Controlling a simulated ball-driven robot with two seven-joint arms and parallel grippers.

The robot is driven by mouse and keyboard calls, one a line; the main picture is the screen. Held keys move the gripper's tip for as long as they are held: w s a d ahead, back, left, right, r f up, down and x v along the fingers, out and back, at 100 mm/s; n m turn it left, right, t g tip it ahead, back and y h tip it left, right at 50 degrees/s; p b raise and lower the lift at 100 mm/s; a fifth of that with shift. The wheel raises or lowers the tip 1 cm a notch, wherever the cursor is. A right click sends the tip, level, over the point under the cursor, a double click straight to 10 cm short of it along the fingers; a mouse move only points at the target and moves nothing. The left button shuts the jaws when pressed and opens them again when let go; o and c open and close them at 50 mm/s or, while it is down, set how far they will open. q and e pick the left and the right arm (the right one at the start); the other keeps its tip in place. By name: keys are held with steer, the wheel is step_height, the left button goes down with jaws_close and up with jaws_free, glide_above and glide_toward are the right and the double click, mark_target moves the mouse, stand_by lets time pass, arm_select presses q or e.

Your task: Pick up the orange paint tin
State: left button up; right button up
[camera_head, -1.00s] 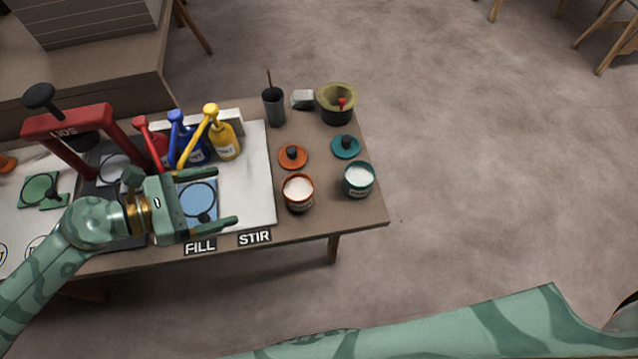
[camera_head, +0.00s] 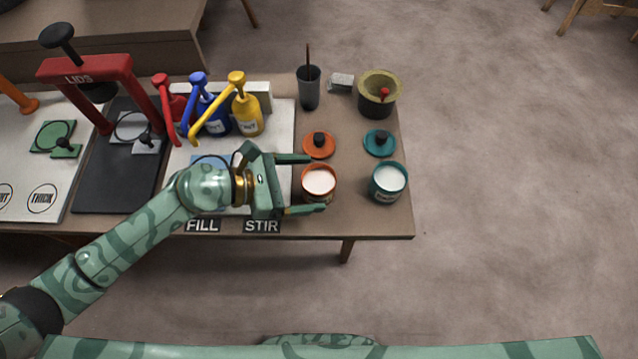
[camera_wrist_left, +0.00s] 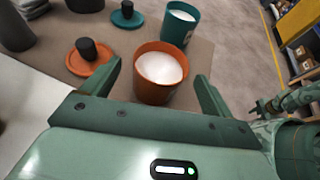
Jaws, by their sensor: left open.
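The orange paint tin (camera_head: 319,184) stands upright and open on the table near its front right, with white paint inside. It also shows in the left wrist view (camera_wrist_left: 161,73), between the two fingers. My left gripper (camera_head: 316,184) is open, its fingers on the far and near sides of the tin. I cannot tell whether a finger touches it. The orange lid (camera_head: 319,145) with a black knob lies just behind the tin. My right gripper is not in the head view; a green arm part shows at the right of the left wrist view.
A teal tin (camera_head: 389,183) stands right of the orange one, with its teal lid (camera_head: 380,142) behind. A grey cup (camera_head: 309,92) and an olive-rimmed pot (camera_head: 378,98) stand farther back. Pump bottles (camera_head: 249,116) and a red lid press (camera_head: 88,68) stand to the left.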

mark_target(334, 179)
arm_select(q)
steer(key=x, duration=0.2)
steer(key=b+x, duration=0.1)
steer(key=x, duration=0.1)
steer(key=shift+d+r, duration=0.2)
steer(key=shift+w+d+f+b, duration=0.2)
steer(key=shift+d+b, duration=0.1)
steer(key=shift+d, duration=0.1)
steer(key=shift+r, duration=0.15)
steer(key=c, duration=1.2)
steer(key=shift+c, duration=0.2)
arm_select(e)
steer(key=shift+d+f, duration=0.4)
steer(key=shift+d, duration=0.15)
arm_select(q)
steer(key=shift+r, duration=0.1)
